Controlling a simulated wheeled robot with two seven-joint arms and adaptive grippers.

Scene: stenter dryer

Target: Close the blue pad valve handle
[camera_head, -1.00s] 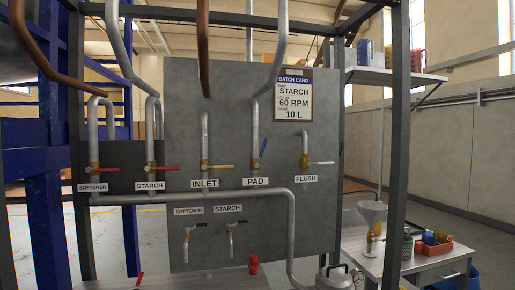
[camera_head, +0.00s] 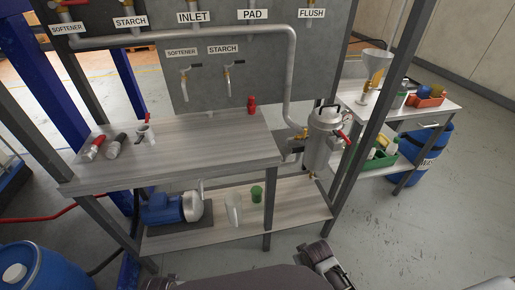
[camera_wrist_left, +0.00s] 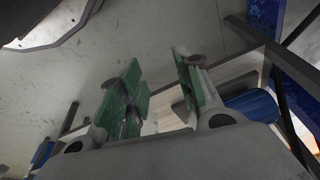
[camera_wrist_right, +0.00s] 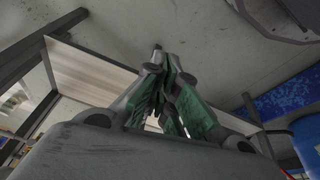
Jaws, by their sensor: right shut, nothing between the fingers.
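The blue pad valve handle is out of frame above the head view now. Only the PAD label (camera_head: 252,15) shows at the top of the grey panel, with the pipe running below it. My left gripper (camera_wrist_left: 157,75) shows in the left wrist view, its green-padded fingers apart and empty. My right gripper (camera_wrist_right: 162,75) shows in the right wrist view, its green-padded fingers together with nothing between them. Neither gripper is near the panel in these views; floor and bench parts lie beyond the fingers.
A steel vessel (camera_head: 320,140) stands at the bench's right. A blue drum (camera_head: 40,272) is at lower left.

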